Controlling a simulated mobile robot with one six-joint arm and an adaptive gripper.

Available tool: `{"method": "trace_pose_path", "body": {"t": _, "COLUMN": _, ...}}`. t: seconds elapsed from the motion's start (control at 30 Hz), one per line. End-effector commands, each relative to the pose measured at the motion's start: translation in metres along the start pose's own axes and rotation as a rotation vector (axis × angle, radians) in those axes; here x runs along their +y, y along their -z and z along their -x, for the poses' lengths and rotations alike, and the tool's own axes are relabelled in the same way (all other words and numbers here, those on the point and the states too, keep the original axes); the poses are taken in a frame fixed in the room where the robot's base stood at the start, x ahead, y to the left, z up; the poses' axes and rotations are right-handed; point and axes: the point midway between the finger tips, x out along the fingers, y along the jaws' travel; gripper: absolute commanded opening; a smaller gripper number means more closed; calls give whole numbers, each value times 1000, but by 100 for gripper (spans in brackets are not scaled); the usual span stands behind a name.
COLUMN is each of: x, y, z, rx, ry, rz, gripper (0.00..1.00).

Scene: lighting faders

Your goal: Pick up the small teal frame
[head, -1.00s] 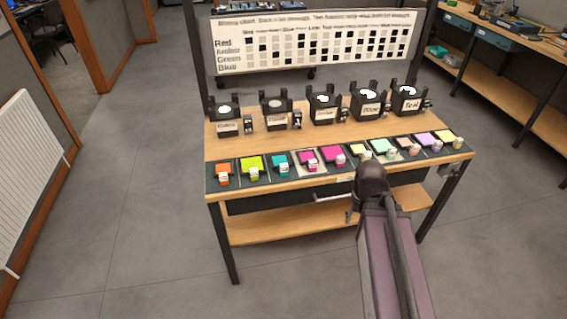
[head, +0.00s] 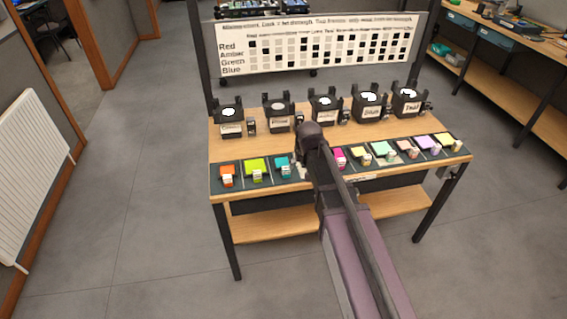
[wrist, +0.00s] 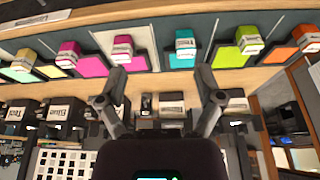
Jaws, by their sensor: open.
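The small teal frame (head: 282,163) lies on the dark strip along the table's front edge, third from the left, with a pale label tag on its near end. In the wrist view the teal frame (wrist: 183,60) shows just beyond my fingertips, right of centre, with its label tag on top. My gripper (wrist: 161,76) is open and empty, its two fingers spread on either side of the picture's middle, apart from the frame. In the head view my arm hides the gripper and covers the magenta frame to the right of the teal one.
A lime frame (head: 256,165) and an orange frame (head: 226,171) lie left of the teal one. More coloured frames, including a magenta one (wrist: 121,45), lie on its other side. Black lamp holders (head: 280,115) stand in a row behind. A printed chart board (head: 320,45) rises at the back.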

Motion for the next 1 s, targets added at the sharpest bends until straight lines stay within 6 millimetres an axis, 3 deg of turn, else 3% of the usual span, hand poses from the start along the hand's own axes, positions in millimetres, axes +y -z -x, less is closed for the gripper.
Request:
{"method": "trace_pose_path", "body": {"t": 0.03, "x": -14, "y": 20, "z": 2, "rx": 21, "ry": 6, "rz": 17, "gripper": 86}}
{"method": "trace_pose_path", "body": {"t": 0.1, "x": -26, "y": 33, "z": 1, "rx": 45, "ry": 12, "rz": 31, "gripper": 86}}
{"method": "trace_pose_path", "body": {"t": 0.23, "x": -40, "y": 46, "z": 1, "rx": 70, "ry": 18, "rz": 46, "gripper": 86}}
{"method": "trace_pose_path", "body": {"t": 0.67, "x": -42, "y": 47, "z": 0, "rx": 75, "ry": 19, "rz": 48, "gripper": 86}}
{"method": "trace_pose_path", "body": {"t": 1.0, "x": -42, "y": 47, "z": -21, "rx": 75, "ry": 19, "rz": 47, "gripper": 86}}
